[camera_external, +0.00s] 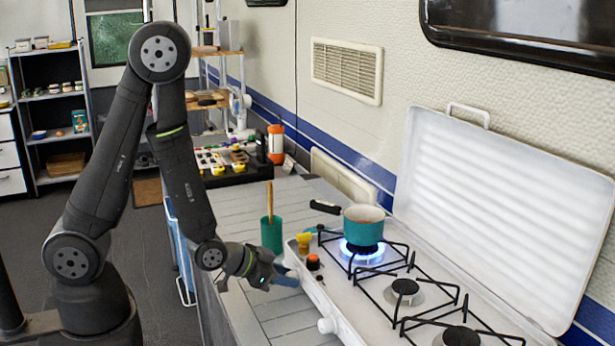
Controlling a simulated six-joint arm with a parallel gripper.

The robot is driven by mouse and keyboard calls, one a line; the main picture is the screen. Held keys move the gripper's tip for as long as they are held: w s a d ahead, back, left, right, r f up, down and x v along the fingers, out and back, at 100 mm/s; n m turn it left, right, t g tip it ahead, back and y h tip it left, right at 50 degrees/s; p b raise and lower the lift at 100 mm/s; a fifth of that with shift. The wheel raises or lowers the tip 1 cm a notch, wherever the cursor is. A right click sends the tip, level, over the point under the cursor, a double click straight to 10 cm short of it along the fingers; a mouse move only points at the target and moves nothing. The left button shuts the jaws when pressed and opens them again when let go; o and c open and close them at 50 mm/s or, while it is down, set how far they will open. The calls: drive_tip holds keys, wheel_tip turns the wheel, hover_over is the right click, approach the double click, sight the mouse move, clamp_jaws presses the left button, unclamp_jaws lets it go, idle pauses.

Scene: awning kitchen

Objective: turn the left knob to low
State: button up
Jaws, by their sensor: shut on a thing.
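The white camping stove (352,318) stands on the counter with its lid up. My gripper (288,277) is at the left end of the stove's front face, with its fingers shut on the left knob. The fingers hide that knob, so its setting cannot be read. Another white knob (327,326) shows farther right on the front face, clear of my gripper. A blue flame (362,258) burns on the left burner, under a teal pot (363,234) with a black handle.
A yellow-topped jar (304,242) and a small dark jar with an orange top (313,262) stand on the stove's left edge, close to my gripper. A green cup (271,234) with a wooden utensil stands behind my gripper. The burners to the right show no flame.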

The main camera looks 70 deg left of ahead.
drive_tip(key=shift+a+n+h, duration=0.25)
drive_tip(key=shift+n+h, duration=0.95)
drive_tip(key=shift+h, duration=0.3)
drive_tip(key=o, duration=1.8)
drive_tip(key=shift+s+a+r, duration=0.2)
drive_tip(key=shift+s+r, duration=0.85)
drive_tip(key=shift+r, duration=0.1)
drive_tip(key=shift+s+a+r, duration=0.2)
drive_tip(key=shift+s+r, duration=0.8)
drive_tip(key=shift+r, duration=0.15)
